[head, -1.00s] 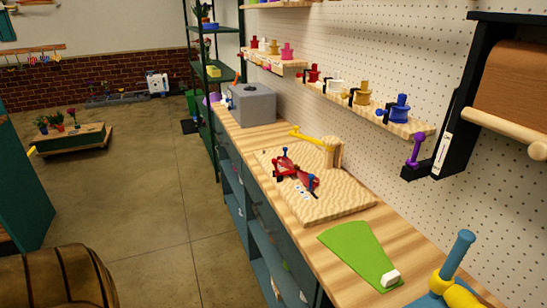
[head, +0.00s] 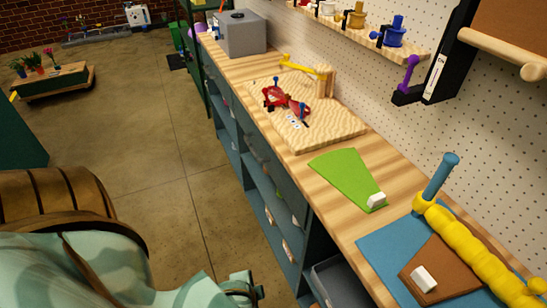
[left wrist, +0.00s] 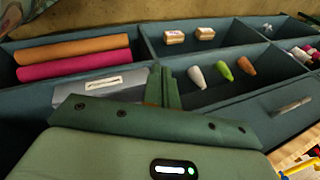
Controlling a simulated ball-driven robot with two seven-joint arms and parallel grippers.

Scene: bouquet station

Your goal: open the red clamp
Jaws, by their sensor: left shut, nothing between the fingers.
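The red clamp (head: 272,97) lies on a pale rippled wooden board (head: 312,134) on the bench in the head view. It has dark and blue parts, and I cannot tell from here whether its jaws are open. My left gripper (head: 245,287) is low at the bottom of the head view, off the bench's front side and well away from the clamp. In the left wrist view my left gripper (left wrist: 163,86) has its green fingers together and empty, in front of the bench's shelf compartments. The clamp is not clearly seen there. My right gripper is not in view.
A wooden post with a yellow arm (head: 295,66) stands behind the clamp. A green sheet (head: 342,175), a blue mat (head: 378,246) and a yellow roll (head: 470,245) lie nearer. A grey box (head: 241,34) stands at the far end. A barrel (head: 40,200) stands on the floor at left.

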